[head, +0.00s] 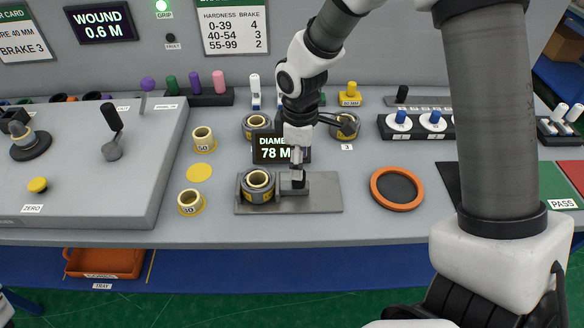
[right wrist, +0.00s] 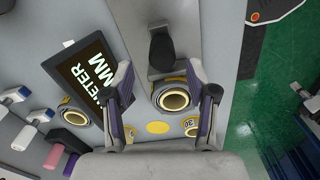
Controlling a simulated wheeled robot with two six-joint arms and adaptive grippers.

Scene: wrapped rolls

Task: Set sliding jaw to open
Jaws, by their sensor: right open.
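The diameter gauge has a grey base plate (head: 325,197) on the bench, and its sliding jaw (head: 293,188) is a grey block with a dark upright handle. A wrapped roll (head: 257,185) stands on the plate just left of the jaw, touching or nearly so. My right gripper (head: 298,160) is above the jaw, pointing down and partly hiding its handle. In the right wrist view my right gripper (right wrist: 160,75) is open, with the dark handle (right wrist: 162,48) and the roll (right wrist: 174,98) showing between and beyond its fingers. My left gripper is not in view.
A display reading "DIAME… 78 M" (head: 270,150) stands close behind the gauge. More rolls (head: 203,139) stand left of the gauge and behind it. An orange-rimmed dark disc (head: 397,187) lies to the right. Bare bench lies between the plate and this disc.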

